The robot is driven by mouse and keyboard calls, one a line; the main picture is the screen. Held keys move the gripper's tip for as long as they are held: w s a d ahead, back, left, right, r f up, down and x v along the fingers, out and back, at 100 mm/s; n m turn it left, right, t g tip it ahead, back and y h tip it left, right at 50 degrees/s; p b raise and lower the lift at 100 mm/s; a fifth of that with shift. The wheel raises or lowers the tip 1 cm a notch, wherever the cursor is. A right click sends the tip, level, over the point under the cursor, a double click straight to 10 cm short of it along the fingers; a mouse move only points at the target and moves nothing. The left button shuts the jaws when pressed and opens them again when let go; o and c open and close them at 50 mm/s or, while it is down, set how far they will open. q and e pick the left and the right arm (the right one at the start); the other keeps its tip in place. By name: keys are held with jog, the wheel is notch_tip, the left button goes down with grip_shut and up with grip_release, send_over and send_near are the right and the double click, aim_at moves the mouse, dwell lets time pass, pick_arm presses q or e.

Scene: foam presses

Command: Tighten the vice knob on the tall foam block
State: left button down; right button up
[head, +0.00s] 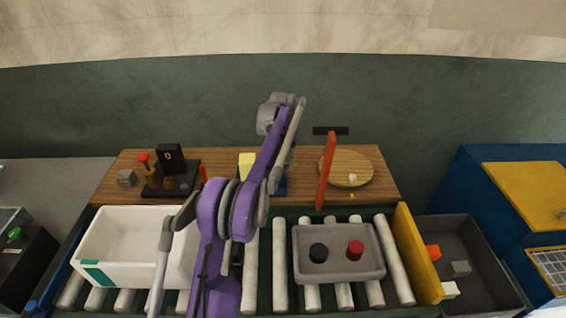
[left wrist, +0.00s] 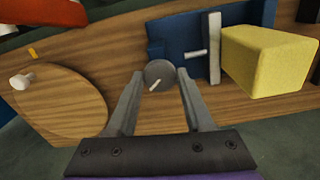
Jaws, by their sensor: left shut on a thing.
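The tall yellow foam block (head: 247,161) stands on the wooden bench beside the blue vice (head: 282,189), partly hidden by my left arm. In the left wrist view the yellow block (left wrist: 262,62) is at the right, next to the upright grey plate (left wrist: 214,48) of the blue vice (left wrist: 180,35). The round grey vice knob (left wrist: 159,75) with a pale bar mark is in the middle of that view. My left gripper (left wrist: 160,80) is shut on the knob, one finger on each side. In the head view my arm hides the knob and fingertips. My right gripper is not in view.
An upright red-orange panel (head: 326,172) and a round wooden board (head: 347,169) stand right of the vice. A black press (head: 171,165) is at the bench's left. A white bin (head: 128,240) and a grey tray (head: 338,272) sit on the rollers in front.

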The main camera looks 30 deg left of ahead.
aim_at(283, 165)
pick_arm(q)
jog(key=shift+c, duration=1.5)
grip_release()
notch_tip(283, 165, up, 11)
jog(key=shift+f, duration=0.15)
